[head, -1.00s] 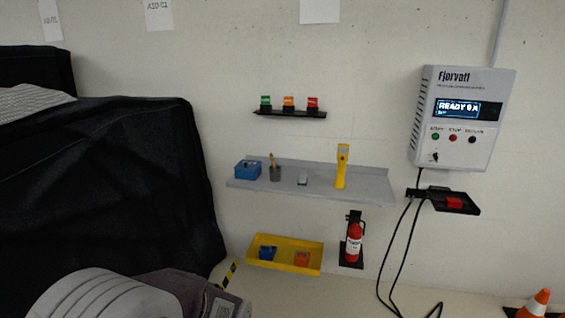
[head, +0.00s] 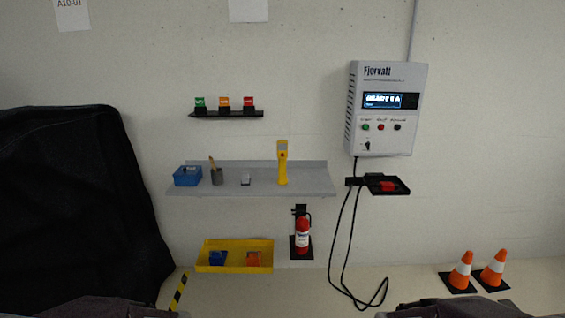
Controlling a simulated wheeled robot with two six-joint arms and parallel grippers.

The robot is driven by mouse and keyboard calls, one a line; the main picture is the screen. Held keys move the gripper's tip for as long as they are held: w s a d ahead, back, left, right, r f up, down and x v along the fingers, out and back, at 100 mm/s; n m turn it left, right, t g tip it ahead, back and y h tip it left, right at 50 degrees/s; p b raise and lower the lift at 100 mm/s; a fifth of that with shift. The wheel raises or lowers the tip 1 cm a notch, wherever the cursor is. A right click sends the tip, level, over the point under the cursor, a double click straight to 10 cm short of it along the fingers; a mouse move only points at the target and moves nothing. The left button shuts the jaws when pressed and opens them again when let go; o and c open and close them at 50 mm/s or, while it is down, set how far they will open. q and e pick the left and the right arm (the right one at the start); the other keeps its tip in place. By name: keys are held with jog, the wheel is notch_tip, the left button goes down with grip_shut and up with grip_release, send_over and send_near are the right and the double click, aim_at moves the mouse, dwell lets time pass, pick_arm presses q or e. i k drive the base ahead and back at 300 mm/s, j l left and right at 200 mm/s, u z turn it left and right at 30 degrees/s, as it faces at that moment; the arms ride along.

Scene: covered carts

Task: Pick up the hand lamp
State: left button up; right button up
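The hand lamp (head: 282,163) is yellow with a grey top and a small red spot. It stands upright on the grey wall shelf (head: 310,182), right of the shelf's middle. Neither of my grippers shows in the head view. Only dark shapes show at the bottom edge, at the left and at the right, well below the shelf.
On the shelf are a blue box (head: 187,176), a grey cup (head: 217,176) and a small grey item (head: 245,180). Below are a yellow tray (head: 235,243) and a fire extinguisher (head: 302,236). A wall unit (head: 388,110) with hanging cables, cones (head: 461,270) and a black-covered cart (head: 80,210) flank them.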

aim_at(281, 145)
jog(key=i, duration=1.8)
